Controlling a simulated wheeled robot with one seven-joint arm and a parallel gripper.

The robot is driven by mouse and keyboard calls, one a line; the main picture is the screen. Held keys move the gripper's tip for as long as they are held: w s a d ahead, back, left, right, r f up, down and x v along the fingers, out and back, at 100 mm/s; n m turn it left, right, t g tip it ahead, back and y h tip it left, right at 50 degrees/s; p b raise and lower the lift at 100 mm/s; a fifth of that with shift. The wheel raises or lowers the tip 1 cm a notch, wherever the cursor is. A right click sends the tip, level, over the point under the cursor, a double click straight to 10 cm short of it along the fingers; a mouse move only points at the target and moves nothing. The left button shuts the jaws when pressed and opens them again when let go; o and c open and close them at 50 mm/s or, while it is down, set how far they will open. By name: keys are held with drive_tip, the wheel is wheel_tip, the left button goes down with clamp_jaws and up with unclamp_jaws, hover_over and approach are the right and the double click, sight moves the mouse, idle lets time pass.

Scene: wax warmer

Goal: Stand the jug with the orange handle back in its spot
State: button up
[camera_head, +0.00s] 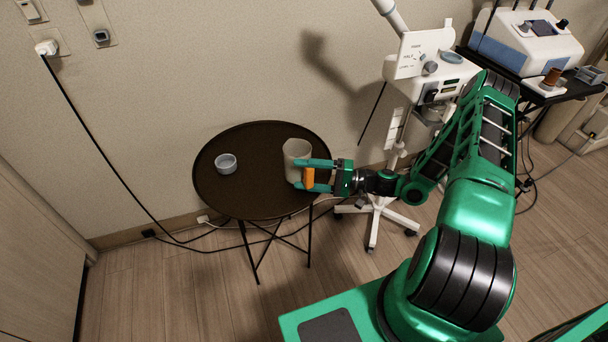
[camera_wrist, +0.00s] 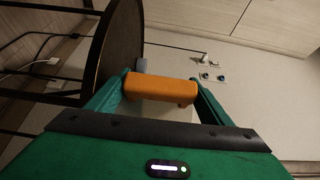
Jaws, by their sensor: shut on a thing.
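The jug (camera_head: 296,151) is pale and has an orange handle (camera_head: 309,179). In the head view it is upright at the right part of the round dark table (camera_head: 215,190); I cannot tell whether its base touches the top. My gripper (camera_head: 318,175) comes from the right, with its fingers closed on either side of the handle. In the wrist view the orange handle (camera_wrist: 160,88) spans between the green fingers of my gripper (camera_wrist: 160,95), and the jug's body behind it is mostly hidden.
A small grey-blue bowl (camera_head: 226,163) stands on the table's left part. A white machine on a wheeled stand (camera_head: 430,80) is behind my arm. A black shelf with a white device (camera_head: 525,42) is at the right. Cables (camera_head: 110,170) run along the wall and floor.

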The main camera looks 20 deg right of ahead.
drive_tip(key=shift+f, duration=0.3)
idle(0.5)
drive_tip(key=o, duration=1.9)
drive_tip(key=shift+o, duration=0.2)
drive_tip(key=shift+f, duration=0.2)
drive_tip(key=shift+s, duration=0.1)
drive_tip(key=v, duration=0.8)
drive_tip(key=shift+d, duration=0.15)
